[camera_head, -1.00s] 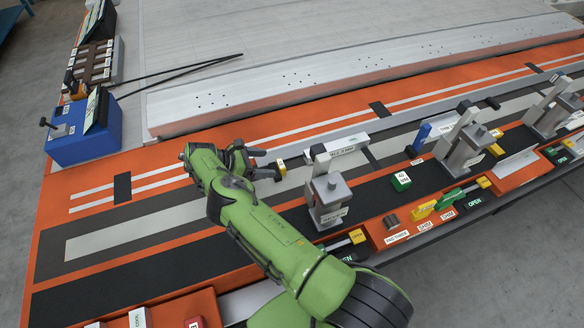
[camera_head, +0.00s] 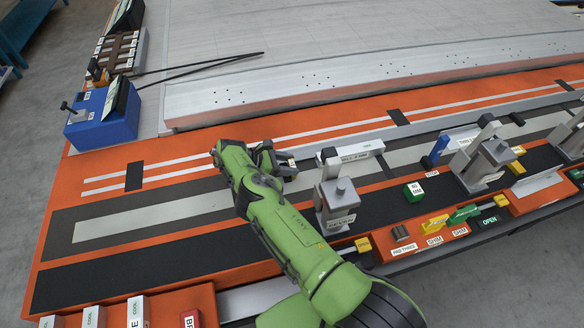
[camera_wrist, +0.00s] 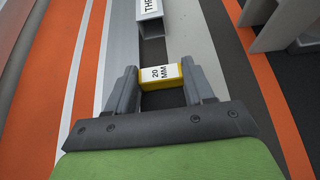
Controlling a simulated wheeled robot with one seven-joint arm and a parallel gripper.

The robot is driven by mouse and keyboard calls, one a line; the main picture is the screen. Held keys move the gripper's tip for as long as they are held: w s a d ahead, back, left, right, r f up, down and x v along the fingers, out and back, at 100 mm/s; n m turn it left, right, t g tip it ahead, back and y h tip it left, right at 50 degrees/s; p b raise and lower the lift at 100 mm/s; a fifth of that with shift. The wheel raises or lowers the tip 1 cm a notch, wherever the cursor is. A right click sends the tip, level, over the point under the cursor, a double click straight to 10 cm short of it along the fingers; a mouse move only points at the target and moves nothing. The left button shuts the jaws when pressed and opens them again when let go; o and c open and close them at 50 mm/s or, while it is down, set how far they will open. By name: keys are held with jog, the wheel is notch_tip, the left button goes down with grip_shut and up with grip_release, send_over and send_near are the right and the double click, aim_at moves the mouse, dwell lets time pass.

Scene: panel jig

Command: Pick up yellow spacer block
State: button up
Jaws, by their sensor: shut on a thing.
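The yellow spacer block (camera_wrist: 160,76) shows in the wrist view with a white top label reading "20 MM". It sits between the two grey fingers of my gripper (camera_wrist: 162,86), which touch its left and right ends. In the head view my gripper (camera_head: 284,166) is low over the grey strip of the jig, left of the nearest clamp. There the block is mostly hidden by the fingers. I cannot tell whether the block still touches the surface below it.
A grey toggle clamp (camera_head: 338,198) stands close to the right of my gripper. A white labelled bar (camera_wrist: 149,12) lies just beyond the block. A green "40 MM" block (camera_head: 413,192) is farther right. A blue box (camera_head: 103,117) stands at the back left. The strip left of my gripper is clear.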

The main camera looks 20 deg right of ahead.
jog(key=shift+r, duration=0.1)
notch_tip(320, 180, up, 10)
jog(key=p, duration=0.2)
jog(key=s+a+f+n+t, duration=0.2)
jog(key=s+a, duration=0.1)
jog(key=a, duration=0.1)
jog(key=s+d+r+n+t+y, duration=0.1)
jog(key=s+r+n+t, duration=0.1)
jog(key=s, duration=0.1)
jog(key=s+d+r+n+t+y, duration=0.1)
jog(key=s+r+n, duration=0.1)
jog(key=s, duration=0.2)
jog(key=s+d+r+n+t, duration=0.1)
jog(key=s+d+r+t, duration=0.1)
jog(key=s, duration=0.1)
jog(key=shift+s+r+n+t+y, duration=0.3)
jog(key=shift+r+n+y, duration=0.05)
jog(key=shift+n+y, duration=0.05)
jog(key=shift+a, duration=0.1)
